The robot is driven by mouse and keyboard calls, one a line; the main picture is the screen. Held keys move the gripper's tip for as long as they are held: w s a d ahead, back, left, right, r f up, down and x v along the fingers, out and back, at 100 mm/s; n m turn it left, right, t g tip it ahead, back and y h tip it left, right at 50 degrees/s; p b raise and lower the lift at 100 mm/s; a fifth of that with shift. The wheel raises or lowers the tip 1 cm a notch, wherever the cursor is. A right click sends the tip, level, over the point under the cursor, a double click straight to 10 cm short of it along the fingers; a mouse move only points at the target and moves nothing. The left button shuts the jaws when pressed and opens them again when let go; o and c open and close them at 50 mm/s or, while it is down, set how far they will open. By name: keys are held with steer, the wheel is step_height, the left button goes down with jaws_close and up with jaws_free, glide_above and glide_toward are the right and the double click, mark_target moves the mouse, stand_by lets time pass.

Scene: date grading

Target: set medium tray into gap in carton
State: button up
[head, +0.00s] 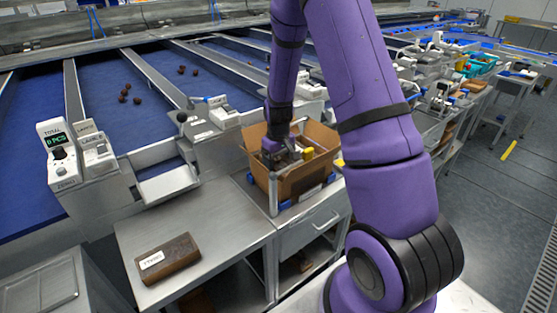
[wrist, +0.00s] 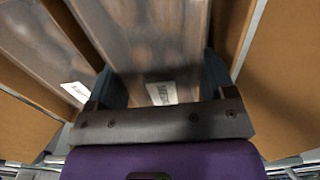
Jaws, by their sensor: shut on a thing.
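The open cardboard carton (head: 290,183) stands on the metal bench, its flaps spread. My gripper (head: 284,153) reaches down into it from above. In the wrist view my gripper (wrist: 160,72) is shut on a clear-lidded tray (wrist: 165,40), one finger on each side. Its white label (wrist: 162,93) is partly readable and seems to begin with "ME". Another clear-lidded tray (wrist: 55,45) with a white label lies to the left, close beside the held one. Carton walls show at both sides. The held tray's underside and the gap below it are hidden.
A brown tray (head: 168,262) with a white label lies on the front bench (head: 215,245). A yellow piece (head: 308,154) shows at the carton near my gripper. Blue sorting lanes (head: 105,85) with a few dates and a weighing display (head: 60,150) stand behind.

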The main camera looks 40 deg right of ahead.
steer(key=shift+f, duration=0.3)
steer(key=o, duration=1)
steer(key=shift+c, duration=0.2)
step_height(320, 180, up, 12)
stand_by(1.4)
stand_by(0.5)
